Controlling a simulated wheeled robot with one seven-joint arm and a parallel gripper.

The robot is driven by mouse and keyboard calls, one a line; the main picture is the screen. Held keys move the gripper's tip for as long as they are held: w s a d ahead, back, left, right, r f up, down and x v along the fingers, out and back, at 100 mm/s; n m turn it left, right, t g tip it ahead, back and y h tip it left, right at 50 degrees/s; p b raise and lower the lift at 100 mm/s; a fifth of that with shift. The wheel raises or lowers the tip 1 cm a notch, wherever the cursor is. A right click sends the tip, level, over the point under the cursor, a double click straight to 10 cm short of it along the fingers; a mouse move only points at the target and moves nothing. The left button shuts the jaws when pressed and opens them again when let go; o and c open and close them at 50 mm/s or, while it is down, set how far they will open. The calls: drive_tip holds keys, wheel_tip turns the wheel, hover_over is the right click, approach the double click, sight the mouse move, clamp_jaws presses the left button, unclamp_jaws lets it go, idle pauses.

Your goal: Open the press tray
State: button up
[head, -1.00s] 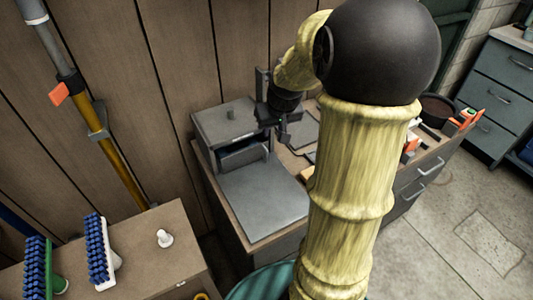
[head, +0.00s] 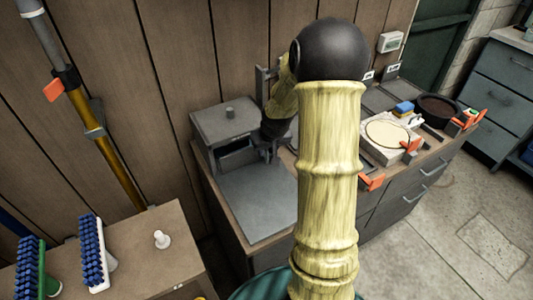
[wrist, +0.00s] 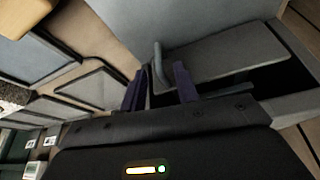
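The press is a grey box (head: 228,125) with a knob on top, standing against the wooden wall. A grey flat tray panel (head: 236,155) shows in its dark front opening. In the wrist view the tray panel (wrist: 225,55) has an upright grey handle bar (wrist: 158,66) at its left end, with a dark gap beside it. My gripper (head: 268,152) is at the right side of the press front. In the wrist view its two dark fingers (wrist: 160,88) are apart, with the handle bar's lower end close to or between them. Contact cannot be told.
A flat grey plate (head: 250,203) lies on the cabinet in front of the press. To the right are a white block with a round disc (head: 388,134), orange clamps (head: 411,145) and a dark round pan (head: 438,108). Blue brushes (head: 93,252) and a white knob (head: 161,239) sit on a lower-left box.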

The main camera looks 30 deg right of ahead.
drive_tip(key=shift+x, duration=1.4)
clamp_jaws()
drive_tip(key=shift+w, duration=0.15)
